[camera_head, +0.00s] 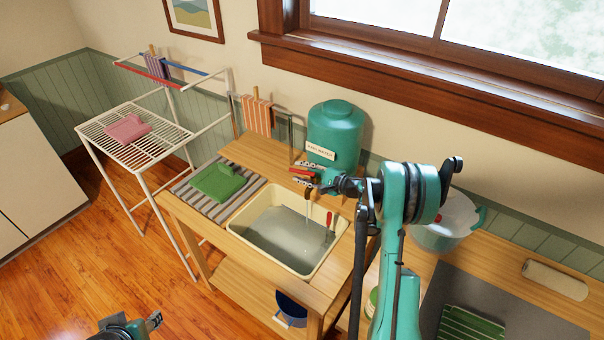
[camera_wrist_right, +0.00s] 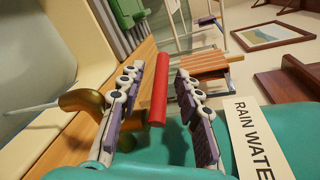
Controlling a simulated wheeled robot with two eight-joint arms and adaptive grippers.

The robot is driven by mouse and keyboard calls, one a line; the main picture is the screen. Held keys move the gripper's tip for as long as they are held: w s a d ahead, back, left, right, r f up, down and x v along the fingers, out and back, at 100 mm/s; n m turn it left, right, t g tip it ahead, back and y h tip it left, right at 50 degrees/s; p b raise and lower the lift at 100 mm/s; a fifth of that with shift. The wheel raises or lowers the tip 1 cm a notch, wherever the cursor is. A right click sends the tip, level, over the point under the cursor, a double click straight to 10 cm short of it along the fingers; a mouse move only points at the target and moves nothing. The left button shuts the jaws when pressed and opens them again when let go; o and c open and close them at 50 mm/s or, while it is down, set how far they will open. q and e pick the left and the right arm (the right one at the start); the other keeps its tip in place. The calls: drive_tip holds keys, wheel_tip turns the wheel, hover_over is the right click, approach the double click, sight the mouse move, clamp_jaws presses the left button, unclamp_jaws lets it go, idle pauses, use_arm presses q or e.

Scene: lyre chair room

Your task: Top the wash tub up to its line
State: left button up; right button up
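The cream wash tub (camera_head: 244,229) is set in the wooden stand and holds grey water. A thin stream (camera_head: 308,213) falls into it from the brass tap (camera_wrist_right: 84,101) of the green rain water tank (camera_head: 336,128); the stream also shows in the wrist view (camera_wrist_right: 32,107). A red-topped piece (camera_head: 328,222) stands at the tub's right side. My right gripper (camera_head: 304,176) is at the tap. In the wrist view its fingers are apart on either side of the red tap lever (camera_wrist_right: 158,92), with gaps showing. My left gripper (camera_head: 150,322) is low at left; its opening is unclear. I cannot make out the fill line.
A green cloth (camera_head: 217,182) lies on a striped mat left of the tub. A white drying rack (camera_head: 138,190) stands further left. A blue pot (camera_head: 291,308) is on the lower shelf. A large pot (camera_head: 440,236) and a white roll (camera_head: 555,280) are on the right counter.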

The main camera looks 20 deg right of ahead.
clamp_jaws()
drive_tip(key=m+h+b, duration=0.1)
drive_tip(key=m+t+h, duration=0.1)
drive_tip(key=h, duration=0.1)
drive_tip(key=shift+w+d+f+b, duration=0.15)
drive_tip(key=shift+w+b, duration=0.15)
drive_tip(key=shift+b, duration=0.05)
drive_tip(key=shift+w+d+m+t+h+b, duration=0.15)
drive_tip(key=shift+d+m+t+h+b, duration=0.2)
drive_tip(key=shift+m+h, duration=0.6)
unclamp_jaws()
